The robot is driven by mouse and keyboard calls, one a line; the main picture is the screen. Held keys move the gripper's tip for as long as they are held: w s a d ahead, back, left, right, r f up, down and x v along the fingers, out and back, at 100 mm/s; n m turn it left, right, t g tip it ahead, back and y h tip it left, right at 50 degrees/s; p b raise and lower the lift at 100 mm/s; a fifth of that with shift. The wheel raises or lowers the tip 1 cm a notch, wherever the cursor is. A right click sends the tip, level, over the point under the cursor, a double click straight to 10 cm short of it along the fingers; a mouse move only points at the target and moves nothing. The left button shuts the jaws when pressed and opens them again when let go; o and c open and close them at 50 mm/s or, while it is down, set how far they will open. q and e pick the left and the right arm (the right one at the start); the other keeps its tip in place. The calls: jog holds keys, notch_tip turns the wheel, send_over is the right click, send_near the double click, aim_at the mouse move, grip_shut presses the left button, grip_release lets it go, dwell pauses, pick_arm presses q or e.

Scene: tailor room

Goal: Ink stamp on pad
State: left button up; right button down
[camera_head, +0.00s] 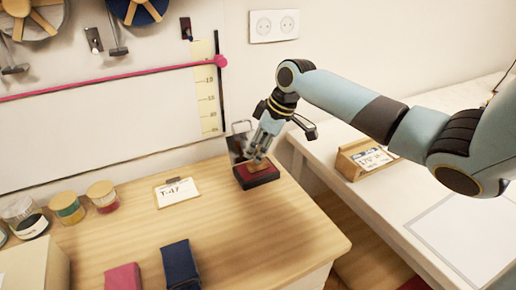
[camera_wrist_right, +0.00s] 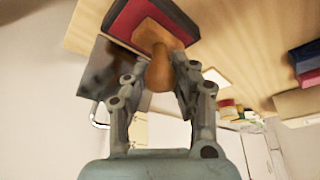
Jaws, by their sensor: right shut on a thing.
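The ink pad (camera_head: 262,181) is a dark tray with a red surface near the back right edge of the wooden table. Its metallic lid (camera_head: 237,142) stands up behind it, and the lid also shows in the wrist view (camera_wrist_right: 97,72). The wooden stamp (camera_head: 256,166) is upright over the red surface (camera_wrist_right: 124,18); its base seems to rest on it, though contact is hard to judge. My right gripper (camera_head: 258,150) is shut on the stamp's rounded handle, which shows between the fingers in the wrist view (camera_wrist_right: 159,74). My left gripper is in neither view.
A card marked T-47 (camera_head: 178,192) lies left of the pad. Several jars (camera_head: 68,208) stand at the far left. A wooden holder (camera_head: 366,158) stands on the white table at right. Wood between is clear.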

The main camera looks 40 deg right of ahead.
jog(key=shift+f, duration=0.55)
jog(key=shift+s+f, duration=0.3)
jog(key=shift+f, duration=0.25)
dwell(0.7)
jog(key=shift+w+r+p, duration=0.1)
jog(key=shift+r+p, duration=0.3)
jog(key=shift+r, duration=0.15)
notch_tip(320, 180, up, 6)
jog(key=p, duration=0.6)
jog(key=shift+w+r, duration=0.15)
jog(key=shift+r, duration=0.1)
jog(key=shift+f, duration=0.1)
